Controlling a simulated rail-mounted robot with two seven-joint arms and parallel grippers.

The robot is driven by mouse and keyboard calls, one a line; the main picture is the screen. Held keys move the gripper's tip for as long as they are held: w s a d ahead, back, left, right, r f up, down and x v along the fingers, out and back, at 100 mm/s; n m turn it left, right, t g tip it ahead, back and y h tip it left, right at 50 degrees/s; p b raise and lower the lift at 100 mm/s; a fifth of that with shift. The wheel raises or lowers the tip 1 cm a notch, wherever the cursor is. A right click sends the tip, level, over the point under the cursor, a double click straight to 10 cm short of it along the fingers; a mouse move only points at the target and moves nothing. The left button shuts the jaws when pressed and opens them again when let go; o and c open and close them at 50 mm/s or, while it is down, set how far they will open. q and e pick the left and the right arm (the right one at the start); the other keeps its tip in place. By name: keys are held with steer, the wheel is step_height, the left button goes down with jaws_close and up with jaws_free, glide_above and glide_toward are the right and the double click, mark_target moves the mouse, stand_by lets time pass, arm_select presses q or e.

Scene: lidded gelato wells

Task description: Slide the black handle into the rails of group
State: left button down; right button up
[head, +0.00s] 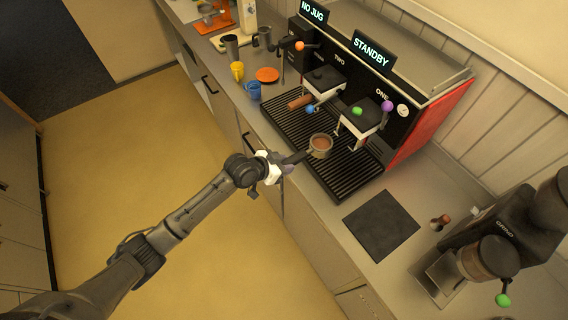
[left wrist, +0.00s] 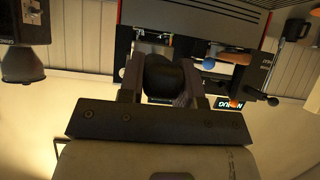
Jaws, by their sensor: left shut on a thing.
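My left gripper (head: 284,165) is shut on the black handle (head: 297,157) of a portafilter. The portafilter's round basket (head: 320,143) points toward the espresso machine and holds brown grounds. It hovers over the front edge of the drip grate, apart from the groups. In the left wrist view the fingers (left wrist: 160,82) are on both sides of the black handle (left wrist: 164,72), with the machine beyond. Group ONE (head: 362,122) is above and right of the basket. Group TWO (head: 323,79) is farther left, with a brown wooden handle (head: 299,102) at it. My right gripper is not in view.
The slatted drip grate (head: 338,178) lies below the groups. Blue (head: 254,92) and yellow (head: 237,70) cups and an orange saucer (head: 267,75) stand left. A dark mat (head: 381,226), a tamper (head: 440,222) and a grinder (head: 490,260) are right.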

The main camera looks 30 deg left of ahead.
mark_target(298, 160)
arm_select(q)
steer(key=shift+w+d+f+b, duration=0.15)
steer(key=shift+w+b, duration=0.15)
steer(key=shift+b, duration=0.15)
steer(key=shift+w+r+b+x, duration=0.15)
steer(key=shift+b+x, duration=0.55)
steer(key=shift+x, duration=0.4)
steer(key=shift+w+r+b+x, duration=0.1)
steer(key=shift+r+b+x, duration=0.1)
steer(key=shift+b+x, duration=0.75)
steer(key=shift+w+d+f, duration=0.15)
steer(key=shift+d, duration=0.05)
steer(key=shift+p, duration=0.4)
steer(key=shift+w, duration=0.15)
